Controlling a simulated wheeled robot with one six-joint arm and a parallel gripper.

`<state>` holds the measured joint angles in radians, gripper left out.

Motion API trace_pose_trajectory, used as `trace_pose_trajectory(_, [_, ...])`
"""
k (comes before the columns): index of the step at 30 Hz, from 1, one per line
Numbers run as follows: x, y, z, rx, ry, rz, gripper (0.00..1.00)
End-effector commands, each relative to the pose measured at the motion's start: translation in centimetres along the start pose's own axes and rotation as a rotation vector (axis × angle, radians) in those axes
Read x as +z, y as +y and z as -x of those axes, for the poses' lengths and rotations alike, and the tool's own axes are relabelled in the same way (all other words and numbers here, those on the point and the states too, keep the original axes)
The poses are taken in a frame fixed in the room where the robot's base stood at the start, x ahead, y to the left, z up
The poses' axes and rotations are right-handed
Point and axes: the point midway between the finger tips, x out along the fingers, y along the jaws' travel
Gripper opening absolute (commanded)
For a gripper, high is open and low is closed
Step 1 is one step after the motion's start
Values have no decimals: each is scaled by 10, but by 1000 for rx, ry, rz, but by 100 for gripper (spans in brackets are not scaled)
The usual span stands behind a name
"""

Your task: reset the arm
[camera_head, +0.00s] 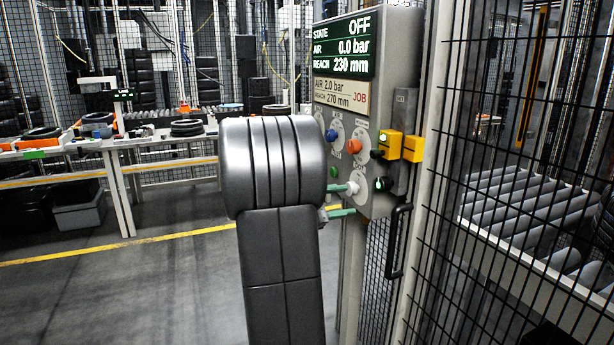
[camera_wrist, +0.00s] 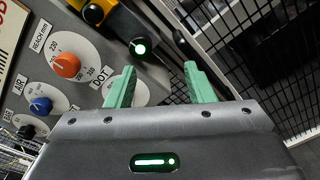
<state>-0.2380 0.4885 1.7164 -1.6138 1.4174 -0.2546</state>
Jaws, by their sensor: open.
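My arm stands in front of the control panel (camera_head: 400,50) in the head view, its grey links covering part of the panel's left side. My gripper (camera_head: 347,199) has green fingers, open and apart, close to the lower part of the panel. In the wrist view, the open gripper (camera_wrist: 158,82) shows nothing between its fingers. Beyond the fingers are the orange REACH knob (camera_wrist: 66,65), the blue AIR knob (camera_wrist: 40,105) and a glowing green button (camera_wrist: 139,47). The panel display (camera_head: 343,47) reads STATE OFF, AIR 0.0 bar, REACH 230 mm.
A JOB plate (camera_head: 341,92) reads AIR 2.0 bar, REACH 270 mm. Yellow blocks (camera_head: 412,148) and a black handle (camera_head: 397,241) stick out at the panel's right. Mesh fencing (camera_head: 520,130) fills the right. A workbench (camera_head: 150,140) with tyres stands behind left; the floor (camera_head: 160,290) before it is clear.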

Motion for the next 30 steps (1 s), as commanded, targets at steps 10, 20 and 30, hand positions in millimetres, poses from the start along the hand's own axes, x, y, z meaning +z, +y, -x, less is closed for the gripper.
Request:
trace_pose_trajectory(10, [37, -46, -21, -136, 40, 338, 48])
trace_pose_trajectory(20, [72, -94, -33, -260, 108, 645, 48])
trace_pose_trajectory(30, [114, -146, -35, -384, 211, 948, 48])
